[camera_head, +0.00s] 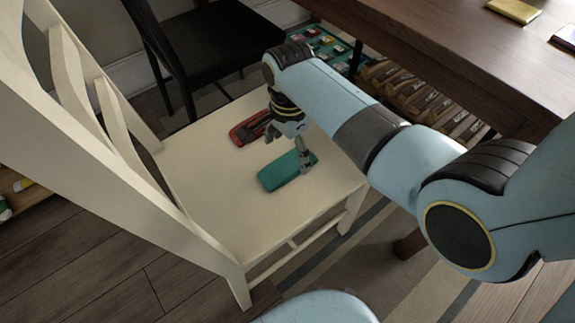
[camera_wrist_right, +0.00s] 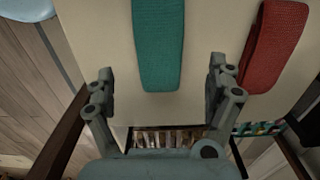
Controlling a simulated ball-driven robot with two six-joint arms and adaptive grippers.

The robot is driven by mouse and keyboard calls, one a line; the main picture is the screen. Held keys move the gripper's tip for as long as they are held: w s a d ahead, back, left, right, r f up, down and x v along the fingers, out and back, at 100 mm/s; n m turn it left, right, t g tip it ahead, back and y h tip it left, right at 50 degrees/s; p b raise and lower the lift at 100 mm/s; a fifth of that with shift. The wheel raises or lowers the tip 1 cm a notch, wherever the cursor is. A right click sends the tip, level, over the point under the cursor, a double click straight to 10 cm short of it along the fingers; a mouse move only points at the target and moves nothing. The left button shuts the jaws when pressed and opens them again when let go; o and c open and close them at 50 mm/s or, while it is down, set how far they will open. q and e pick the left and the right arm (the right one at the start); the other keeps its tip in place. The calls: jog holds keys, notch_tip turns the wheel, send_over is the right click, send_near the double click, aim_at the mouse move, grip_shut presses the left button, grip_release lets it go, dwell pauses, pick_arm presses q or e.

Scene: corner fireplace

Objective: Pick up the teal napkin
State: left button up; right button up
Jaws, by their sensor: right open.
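The teal napkin (camera_head: 281,172) lies folded in a long strip on the seat of the cream chair (camera_head: 215,205). It also shows in the right wrist view (camera_wrist_right: 158,45), at the top middle. My right gripper (camera_head: 290,150) is over the seat at the napkin. In the right wrist view its two fingers (camera_wrist_right: 164,82) are spread apart, one to each side of the napkin's line, with nothing between them but the near end of the napkin and bare seat. Whether the fingers touch the napkin cannot be told. My left gripper is not in view.
A red folded napkin (camera_head: 250,127) lies on the same seat, near the teal one; it shows at right in the wrist view (camera_wrist_right: 274,45). A black chair (camera_head: 215,45) stands behind. A brown wooden table (camera_head: 450,50) is at the right, with baskets (camera_head: 420,95) beneath it.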

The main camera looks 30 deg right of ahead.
aim_at(288, 163)
jog(key=shift+f, duration=0.5)
notch_tip(288, 163, down, 4)
jog(key=b, duration=0.2)
jog(key=shift+a+f+b, duration=0.1)
jog(key=shift+a+b, duration=0.05)
jog(key=shift+b, duration=0.2)
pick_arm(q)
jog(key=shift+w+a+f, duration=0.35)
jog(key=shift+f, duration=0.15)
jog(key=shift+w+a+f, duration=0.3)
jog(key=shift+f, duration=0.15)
pick_arm(e)
jog(key=c, duration=1.2)
